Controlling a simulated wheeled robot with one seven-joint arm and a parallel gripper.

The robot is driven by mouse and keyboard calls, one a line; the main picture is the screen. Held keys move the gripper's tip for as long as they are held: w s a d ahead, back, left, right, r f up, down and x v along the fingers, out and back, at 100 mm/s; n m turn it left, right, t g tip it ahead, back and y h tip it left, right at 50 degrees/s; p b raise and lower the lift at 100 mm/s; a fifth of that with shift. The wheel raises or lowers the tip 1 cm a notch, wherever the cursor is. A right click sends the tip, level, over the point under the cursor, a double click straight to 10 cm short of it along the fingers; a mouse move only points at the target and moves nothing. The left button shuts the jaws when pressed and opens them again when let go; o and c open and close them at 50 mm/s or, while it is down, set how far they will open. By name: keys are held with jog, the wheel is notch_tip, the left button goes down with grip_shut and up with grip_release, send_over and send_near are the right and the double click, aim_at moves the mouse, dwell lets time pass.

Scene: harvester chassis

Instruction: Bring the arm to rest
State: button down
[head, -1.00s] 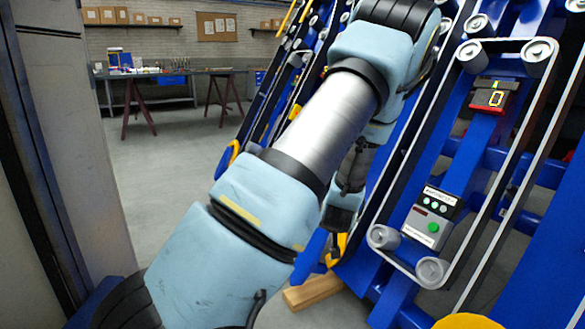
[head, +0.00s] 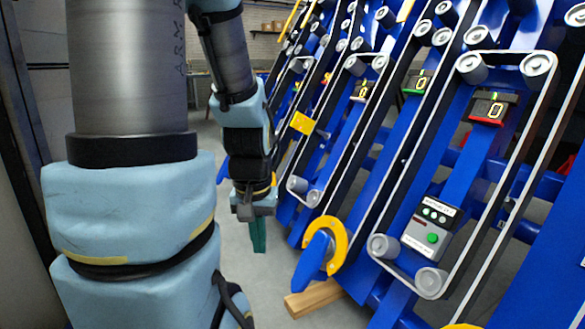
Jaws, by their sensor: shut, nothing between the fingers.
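My arm fills the left half of the head view, with a large pale blue and grey link close to the camera. Its far end hangs down near the middle, with my gripper (head: 259,236) pointing at the floor. The green fingers are together with nothing between them. My gripper hangs in free space left of the blue harvester chassis (head: 385,185) and looks apart from it. The link marked with dark lettering hides part of the room behind it.
The chassis, with belts and rollers, fills the right side. It carries a grey control box (head: 430,232) with a green button and a red-edged display (head: 489,107). A yellow hook-shaped part (head: 338,236) juts out low. A wooden block (head: 313,298) lies on the floor. Grey floor shows below my gripper.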

notch_tip(320, 180, up, 33)
jog(key=p, duration=3.1)
